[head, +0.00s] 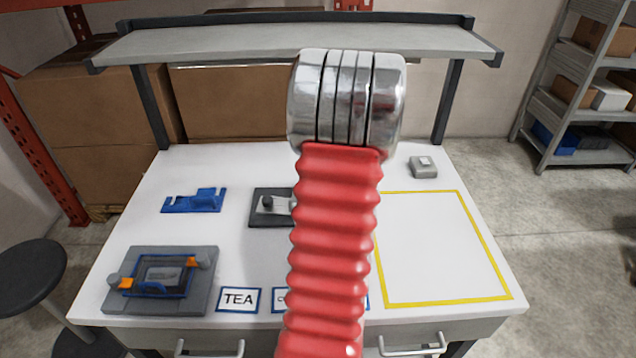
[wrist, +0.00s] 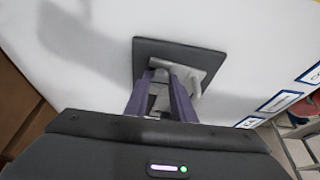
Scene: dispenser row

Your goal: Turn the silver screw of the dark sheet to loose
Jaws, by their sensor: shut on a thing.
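The dark sheet (head: 262,218) lies on the white table, left of my red arm, which hides its right part. A silver part (head: 282,204) and a dark round knob (head: 267,201) show on it. In the wrist view the dark sheet (wrist: 205,57) lies below my gripper, with the silver screw (wrist: 190,75) on it. My gripper (wrist: 162,80) has purple fingers and is shut on the silver screw, close above the sheet. The fingers partly hide the screw, and I cannot tell how far it is turned. The head view does not show my fingers.
A blue bracket (head: 195,201) lies left of the sheet. A grey fixture (head: 115,296) with orange clips stands front left. A TEA label (head: 238,299) lies at the front. A yellow outlined area (head: 440,245) is empty at right; a small grey block (head: 423,167) stands behind it.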

